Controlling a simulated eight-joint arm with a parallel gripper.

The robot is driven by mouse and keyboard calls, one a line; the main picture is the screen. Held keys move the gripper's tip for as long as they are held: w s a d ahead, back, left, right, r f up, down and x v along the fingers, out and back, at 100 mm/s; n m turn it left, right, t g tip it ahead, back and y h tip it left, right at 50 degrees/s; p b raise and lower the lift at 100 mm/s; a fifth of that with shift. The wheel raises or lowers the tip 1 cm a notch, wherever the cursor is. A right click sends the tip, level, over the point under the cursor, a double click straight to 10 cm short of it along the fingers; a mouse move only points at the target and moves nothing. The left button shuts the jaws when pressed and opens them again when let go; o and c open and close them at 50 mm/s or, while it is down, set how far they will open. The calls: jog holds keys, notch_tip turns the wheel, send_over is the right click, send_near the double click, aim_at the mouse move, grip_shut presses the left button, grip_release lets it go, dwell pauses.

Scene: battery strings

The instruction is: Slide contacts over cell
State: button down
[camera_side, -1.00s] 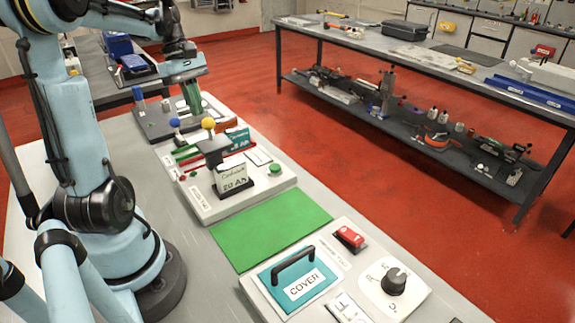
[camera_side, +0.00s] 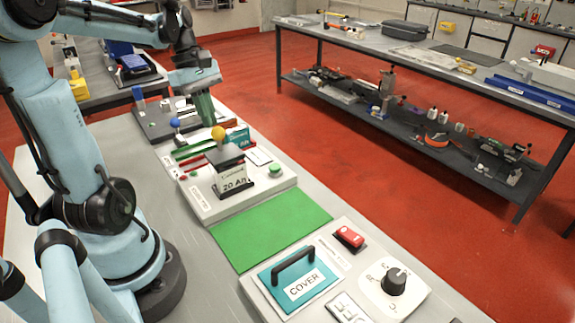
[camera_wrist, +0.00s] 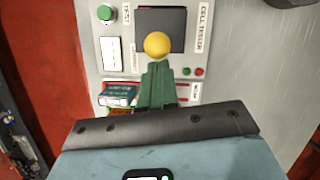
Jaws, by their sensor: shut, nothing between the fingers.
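The cell tester (camera_side: 205,207) is a pale base in the middle of the side view; its label also shows in the wrist view (camera_wrist: 203,28). A yellow ball knob (camera_side: 218,132) stands by the black block (camera_side: 226,158), whose front sign reads about 20 Ah. A blue ball knob (camera_side: 174,122) stands farther left. A teal cell (camera_side: 237,137) lies beside the yellow knob and shows in the wrist view (camera_wrist: 119,94). My gripper (camera_side: 206,121) is shut and empty. In the wrist view its green fingers (camera_wrist: 157,85) end right behind the yellow knob; I cannot tell if they touch.
A green mat (camera_side: 270,228) lies in front of the tester. A teal cover (camera_side: 298,280) with a black handle, a red switch (camera_side: 349,237) and a black dial (camera_side: 393,281) are nearer. A green button (camera_side: 274,169) sits on the tester's right.

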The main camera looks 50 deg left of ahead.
jog(key=shift+d, duration=0.45)
jog(key=s+a+r, duration=0.1)
jog(key=a+r, duration=0.7)
jog(key=r, duration=0.2)
jog(key=w+d+f+m+t+y, duration=0.1)
jog(key=d+f+m+t, duration=0.1)
jog(key=d+f+m, duration=0.2)
jog(key=w+d+f+m+t+y, duration=0.1)
jog(key=d+f+m, duration=0.3)
jog(key=d+m, duration=0.5)
jog(key=w+d+f+m+t+y, duration=0.1)
jog(key=w+d+f+m+t, duration=0.2)
jog(key=d+m, duration=0.4)
jog(key=d+f, duration=0.1)
jog(key=d, duration=0.5)
jog(key=shift+w, duration=0.25)
